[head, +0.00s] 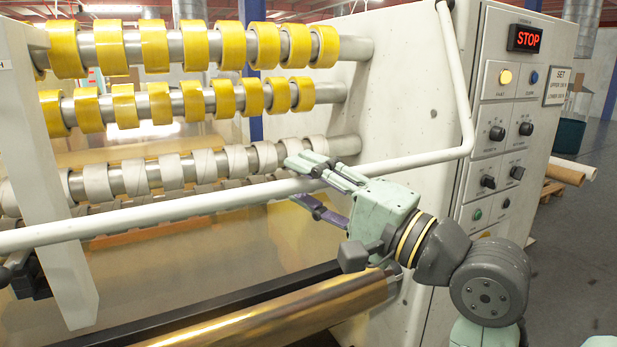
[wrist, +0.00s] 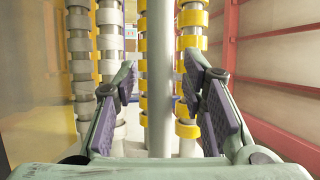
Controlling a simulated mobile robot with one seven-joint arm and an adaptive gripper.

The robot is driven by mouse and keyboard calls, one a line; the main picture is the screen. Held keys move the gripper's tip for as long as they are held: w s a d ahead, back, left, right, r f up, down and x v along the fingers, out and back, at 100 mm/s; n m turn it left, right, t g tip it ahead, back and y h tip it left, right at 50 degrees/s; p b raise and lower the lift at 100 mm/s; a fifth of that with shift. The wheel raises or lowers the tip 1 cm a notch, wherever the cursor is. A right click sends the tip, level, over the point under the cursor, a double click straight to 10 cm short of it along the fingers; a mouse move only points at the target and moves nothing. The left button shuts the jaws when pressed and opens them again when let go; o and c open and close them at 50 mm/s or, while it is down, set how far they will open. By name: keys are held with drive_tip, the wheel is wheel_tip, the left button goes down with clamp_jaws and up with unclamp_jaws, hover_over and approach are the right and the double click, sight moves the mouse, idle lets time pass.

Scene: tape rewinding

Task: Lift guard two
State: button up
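A long pale guard bar (head: 240,198) runs across the front of the machine. At the right it bends and rises along the machine's side panel. No label shows whether it is guard two. My gripper (head: 303,184) is at the bar's right half, one finger above it and one below. In the wrist view the bar (wrist: 160,110) stands between the two fingers of my gripper (wrist: 161,78), with a gap on both sides. The fingers are open, and the bar's lower end in that view is hidden behind the gripper's palm.
Yellow tape rolls (head: 154,46) and white rolls (head: 171,171) sit on shafts behind the bar. A gold film roll (head: 270,318) lies below. The control panel (head: 502,140) is at the right, with a red STOP display (head: 525,39) lit. A pale upright (head: 50,160) stands left.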

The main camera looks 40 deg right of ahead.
drive_tip(key=shift+w, duration=0.1)
drive_tip(key=shift+c, duration=0.4)
clamp_jaws()
idle(0.5)
